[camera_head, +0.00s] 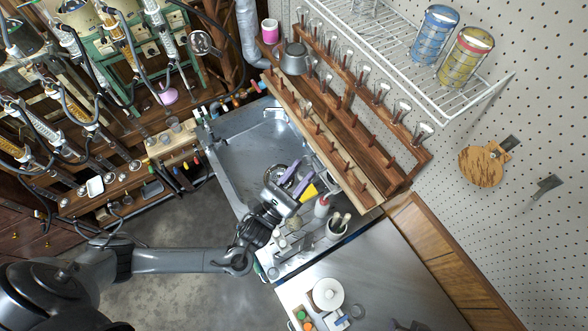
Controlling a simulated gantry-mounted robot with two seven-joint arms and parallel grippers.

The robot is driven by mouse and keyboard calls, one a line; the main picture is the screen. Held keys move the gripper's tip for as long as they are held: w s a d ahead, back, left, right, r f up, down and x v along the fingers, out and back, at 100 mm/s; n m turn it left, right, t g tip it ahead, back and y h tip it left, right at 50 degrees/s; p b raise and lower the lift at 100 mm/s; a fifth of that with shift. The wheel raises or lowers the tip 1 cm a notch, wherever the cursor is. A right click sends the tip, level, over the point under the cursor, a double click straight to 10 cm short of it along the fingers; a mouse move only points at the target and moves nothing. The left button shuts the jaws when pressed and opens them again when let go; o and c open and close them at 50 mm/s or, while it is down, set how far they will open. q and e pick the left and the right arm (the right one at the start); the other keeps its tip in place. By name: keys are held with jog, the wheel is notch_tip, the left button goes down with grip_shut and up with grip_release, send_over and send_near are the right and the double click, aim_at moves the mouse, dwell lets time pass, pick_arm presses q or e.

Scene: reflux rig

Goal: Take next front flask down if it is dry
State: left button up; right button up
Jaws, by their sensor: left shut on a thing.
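My left gripper (291,181), with purple fingers, is over the near right end of the sink. It is shut on a round clear glass thing, apparently a flask (276,176); the fingers hide part of it. The wooden peg rack (350,122) runs behind the sink against the wall. Several clear glass flasks hang on its upper row, including one at the right end (423,130) and one further left (381,92). The lower front row shows bare pegs (333,146). I cannot tell whether any glass is wet or dry. My right gripper is not seen.
The metal sink (240,150) lies below the rack. A cup with brushes (338,226) and a red-capped bottle (322,205) stand close to my left gripper. A white wire shelf (400,60) overhangs the rack. The glass rig (110,50) fills the upper left.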

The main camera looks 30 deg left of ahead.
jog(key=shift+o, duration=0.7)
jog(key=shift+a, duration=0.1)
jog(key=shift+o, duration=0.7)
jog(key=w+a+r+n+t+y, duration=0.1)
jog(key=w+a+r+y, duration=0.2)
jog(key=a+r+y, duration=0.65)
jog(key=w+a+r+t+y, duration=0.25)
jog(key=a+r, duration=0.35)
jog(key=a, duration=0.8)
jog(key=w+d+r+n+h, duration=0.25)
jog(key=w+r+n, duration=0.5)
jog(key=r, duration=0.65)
pick_arm(q)
jog(key=d+r+m+g+h, duration=0.5)
jog(key=d+r+h, duration=0.5)
jog(key=r, duration=0.5)
jog(key=shift+s+d+m+h, duration=0.3)
jog(key=shift+s+m+h, duration=0.1)
jog(key=shift+m+h, duration=0.1)
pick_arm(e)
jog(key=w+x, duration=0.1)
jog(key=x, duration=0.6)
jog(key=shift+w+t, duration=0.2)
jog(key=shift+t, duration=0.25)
